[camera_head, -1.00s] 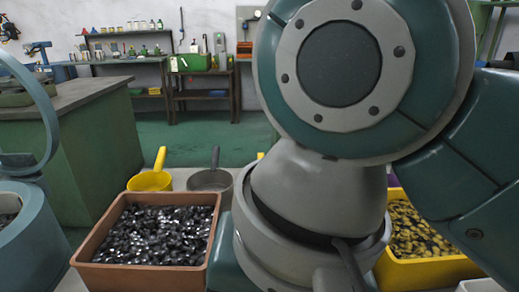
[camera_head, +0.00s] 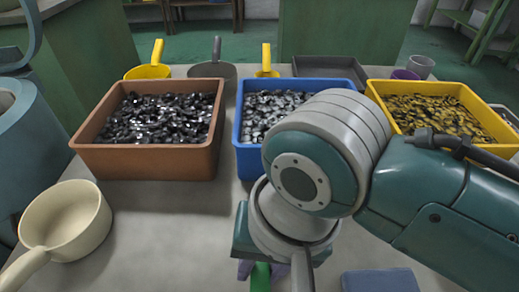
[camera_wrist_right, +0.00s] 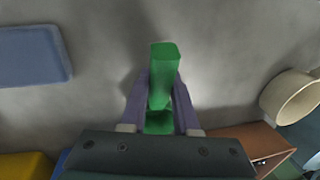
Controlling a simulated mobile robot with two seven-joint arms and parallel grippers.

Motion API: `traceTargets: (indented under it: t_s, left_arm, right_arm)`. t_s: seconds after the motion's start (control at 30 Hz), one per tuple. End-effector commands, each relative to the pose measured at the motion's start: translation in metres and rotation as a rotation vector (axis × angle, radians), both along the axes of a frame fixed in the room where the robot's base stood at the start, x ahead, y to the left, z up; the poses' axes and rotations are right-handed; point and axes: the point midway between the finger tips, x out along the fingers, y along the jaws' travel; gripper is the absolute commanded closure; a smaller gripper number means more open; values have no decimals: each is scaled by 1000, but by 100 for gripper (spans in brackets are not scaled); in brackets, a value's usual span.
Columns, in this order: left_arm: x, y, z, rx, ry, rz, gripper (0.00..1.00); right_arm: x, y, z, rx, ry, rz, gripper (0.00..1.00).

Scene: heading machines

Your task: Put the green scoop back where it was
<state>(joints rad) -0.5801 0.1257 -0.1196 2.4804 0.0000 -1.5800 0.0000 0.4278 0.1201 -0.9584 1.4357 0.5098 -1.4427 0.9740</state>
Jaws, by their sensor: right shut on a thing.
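The green scoop (camera_head: 260,277) shows only as a bit of green at the bottom edge of the head view, under my right wrist. In the right wrist view a green handle-like part (camera_wrist_right: 162,72) stands between the fingers of my right gripper (camera_wrist_right: 161,104). My right gripper (camera_head: 259,271) is shut on it, over the grey table. The rest of the scoop is hidden, and I cannot tell whether it touches the table. My left gripper is not in view.
A brown bin (camera_head: 150,162), blue bin (camera_head: 248,159) and yellow bin (camera_head: 446,87) of small parts stand in a row. A cream scoop (camera_head: 65,222) lies front left, a blue block (camera_head: 381,281) front right. Yellow (camera_head: 148,72) and grey (camera_head: 213,73) scoops lie behind the bins.

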Motion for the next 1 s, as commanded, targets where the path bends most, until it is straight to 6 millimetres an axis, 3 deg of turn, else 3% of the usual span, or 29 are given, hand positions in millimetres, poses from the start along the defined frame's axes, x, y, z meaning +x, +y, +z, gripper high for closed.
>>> traceTargets:
  t_s: [0.27,0.3,0.53,0.83,1.0]
  left_arm:
    - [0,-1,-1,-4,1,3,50]
    - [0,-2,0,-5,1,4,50]
    - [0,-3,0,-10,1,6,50]
    - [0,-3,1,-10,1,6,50]
    - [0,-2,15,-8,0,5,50]
  right_arm:
    - [0,0,-3,1,0,0,100]
    - [0,0,-2,1,0,0,66]
    - [0,0,-2,0,0,0,41]
    - [0,0,2,0,-1,0,41]
    - [0,-4,30,3,-1,0,41]
